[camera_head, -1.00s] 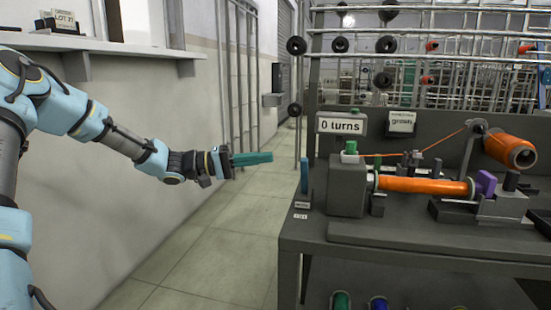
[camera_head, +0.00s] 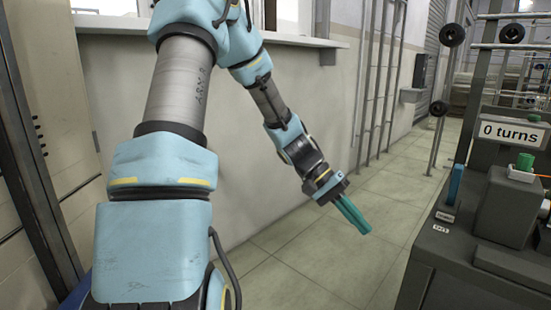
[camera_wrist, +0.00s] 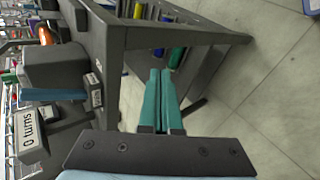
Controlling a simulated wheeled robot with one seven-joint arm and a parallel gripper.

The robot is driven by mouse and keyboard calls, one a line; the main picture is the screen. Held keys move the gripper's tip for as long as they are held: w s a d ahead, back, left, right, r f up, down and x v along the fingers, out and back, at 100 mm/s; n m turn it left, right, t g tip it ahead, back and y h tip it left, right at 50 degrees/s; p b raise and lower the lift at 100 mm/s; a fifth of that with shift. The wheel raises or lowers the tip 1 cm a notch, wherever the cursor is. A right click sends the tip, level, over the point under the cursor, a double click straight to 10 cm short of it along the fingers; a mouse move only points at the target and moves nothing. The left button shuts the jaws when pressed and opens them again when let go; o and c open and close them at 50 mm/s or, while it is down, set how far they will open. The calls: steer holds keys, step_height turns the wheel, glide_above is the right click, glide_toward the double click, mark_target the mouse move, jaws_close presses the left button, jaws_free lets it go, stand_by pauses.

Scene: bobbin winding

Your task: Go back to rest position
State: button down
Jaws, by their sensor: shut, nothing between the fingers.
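My gripper (camera_head: 352,214) has teal fingers that lie together with nothing between them. In the head view it hangs over the tiled floor, pointing down and to the right, apart from the bench. My arm reaches down to it from the upper left. In the wrist view the teal fingers of my gripper (camera_wrist: 158,100) point up the picture, shut, with the bench's legs and lower shelf behind them.
The dark winding bench (camera_head: 432,262) stands at right, with a "0 turns" sign (camera_head: 510,132) and a green button (camera_head: 524,162). A wall with a ledge (camera_head: 285,38) runs behind my arm. The floor (camera_head: 300,262) between them is clear.

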steer(key=s+a+n+t+y, duration=0.2)
steer(key=a+n+t+y, duration=0.45)
steer(key=a, duration=1.95)
step_height(320, 180, up, 17)
steer(key=m+y+p, duration=0.1)
steer(key=p, duration=1.5)
steer(key=shift+a+r+m+y+p, duration=0.15)
steer(key=shift+a+m+y+p, duration=0.1)
steer(key=shift+m+y+p, duration=0.1)
